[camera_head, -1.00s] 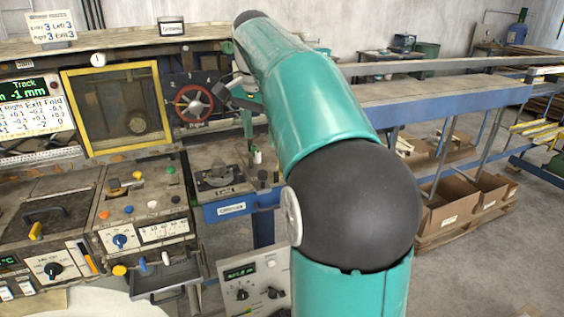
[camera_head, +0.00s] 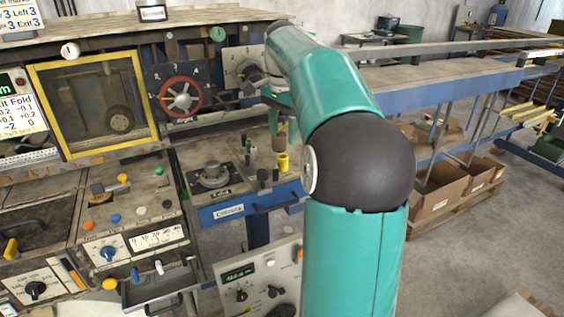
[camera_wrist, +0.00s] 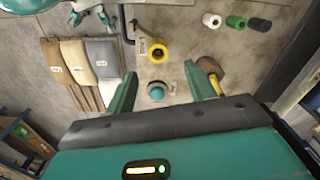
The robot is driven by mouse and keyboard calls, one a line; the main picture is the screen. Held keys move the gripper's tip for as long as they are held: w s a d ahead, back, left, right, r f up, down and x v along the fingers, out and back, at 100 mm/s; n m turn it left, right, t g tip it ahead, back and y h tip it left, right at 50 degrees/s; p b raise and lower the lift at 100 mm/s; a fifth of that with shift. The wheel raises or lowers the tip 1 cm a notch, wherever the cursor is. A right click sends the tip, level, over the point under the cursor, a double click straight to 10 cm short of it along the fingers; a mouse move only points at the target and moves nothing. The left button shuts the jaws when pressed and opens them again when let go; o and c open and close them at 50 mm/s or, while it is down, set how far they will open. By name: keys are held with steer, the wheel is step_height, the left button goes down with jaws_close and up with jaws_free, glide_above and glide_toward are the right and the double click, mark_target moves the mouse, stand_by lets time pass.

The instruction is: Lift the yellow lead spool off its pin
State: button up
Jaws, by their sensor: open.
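The yellow spool (camera_wrist: 158,53) stands on the worn bench top in the wrist view, beside a small label. It also shows in the head view as a small yellow cylinder (camera_head: 283,163), left of my arm. Its pin cannot be made out clearly. My gripper (camera_wrist: 160,82) is open and empty. Its two teal fingers are spread wide in the wrist view, and the spool appears beyond the gap between their tips, apart from both. A round teal knob (camera_wrist: 157,91) shows between the fingers.
A brown roll (camera_wrist: 209,70) lies near the right fingertip. White (camera_wrist: 211,20), green (camera_wrist: 236,22) and black (camera_wrist: 259,25) spools stand at the upper right. Strips on a wooden rack (camera_wrist: 82,62) lie left. A red handwheel (camera_head: 182,97) stands behind the bench.

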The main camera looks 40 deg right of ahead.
mark_target(283, 158)
step_height(283, 158, down, 3)
steer(key=shift+s+r, duration=0.1)
step_height(283, 158, down, 5)
steer(key=shift+f, duration=0.1)
steer(key=c, duration=1)
